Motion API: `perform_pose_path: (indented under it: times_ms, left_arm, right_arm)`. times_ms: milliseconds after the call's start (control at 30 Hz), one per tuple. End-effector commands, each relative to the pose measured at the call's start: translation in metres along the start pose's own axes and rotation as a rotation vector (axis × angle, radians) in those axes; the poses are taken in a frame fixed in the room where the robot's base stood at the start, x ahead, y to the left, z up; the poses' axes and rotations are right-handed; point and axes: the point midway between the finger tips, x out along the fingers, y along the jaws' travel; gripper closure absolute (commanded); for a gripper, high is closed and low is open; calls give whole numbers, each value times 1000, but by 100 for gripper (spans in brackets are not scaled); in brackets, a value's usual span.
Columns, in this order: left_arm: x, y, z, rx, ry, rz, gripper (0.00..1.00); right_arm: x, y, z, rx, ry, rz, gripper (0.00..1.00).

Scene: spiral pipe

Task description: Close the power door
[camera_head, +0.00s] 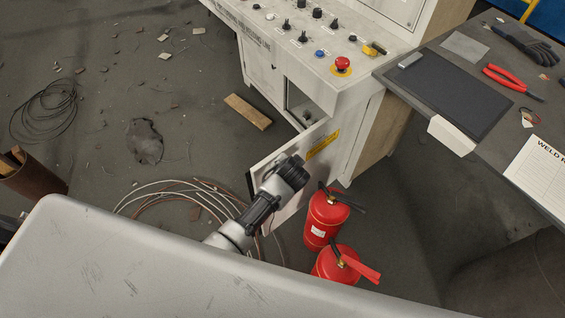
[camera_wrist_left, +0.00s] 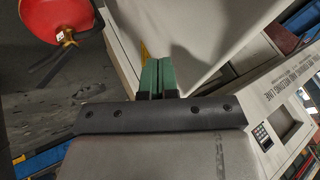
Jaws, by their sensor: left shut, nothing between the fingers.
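The power door (camera_head: 316,163) is a pale grey cabinet door with a yellow label (camera_head: 323,145). It stands open, swung out from the cabinet (camera_head: 359,118), and the dark opening (camera_head: 300,104) shows behind it. My left arm reaches up from below and overlaps the door in the head view; its fingertips are hidden there. In the left wrist view my left gripper (camera_wrist_left: 157,77) has its green fingers together and empty, close to a pale panel (camera_wrist_left: 205,30) that looks like the door. I cannot tell if they touch it. My right gripper is not in view.
Two red fire extinguishers (camera_head: 326,217) stand on the floor right of the arm. Coiled cable (camera_head: 165,193) and a wooden block (camera_head: 248,111) lie left of the door. A control panel with a red button (camera_head: 342,64) tops the cabinet. A tool table (camera_head: 490,125) stands right.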

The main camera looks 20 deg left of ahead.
Motion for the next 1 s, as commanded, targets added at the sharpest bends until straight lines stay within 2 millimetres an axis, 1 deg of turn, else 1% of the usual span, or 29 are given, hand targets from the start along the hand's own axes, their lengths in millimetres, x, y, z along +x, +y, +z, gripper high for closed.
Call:
perform_pose_path:
  times_ms: [33, 200, 633, 767, 867, 967, 1000]
  left_arm:
    - [2, -8, -1, 0, 0, -2, 100]
    - [9, -20, 0, 1, -1, 0, 100]
    - [11, -22, 0, 2, 1, 1, 100]
    - [14, -29, 0, 12, 7, 6, 100]
    - [20, -42, 1, 35, 18, 14, 100]
    - [30, -61, 1, 72, 37, 32, 100]
    - [36, -72, 0, 90, 48, 40, 100]
  right_arm:
    - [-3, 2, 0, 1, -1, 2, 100]
    - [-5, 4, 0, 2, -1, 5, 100]
    - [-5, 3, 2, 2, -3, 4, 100]
    - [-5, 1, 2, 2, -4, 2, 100]
    - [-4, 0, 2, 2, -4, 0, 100]
    - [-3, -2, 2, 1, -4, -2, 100]
    - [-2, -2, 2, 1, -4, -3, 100]
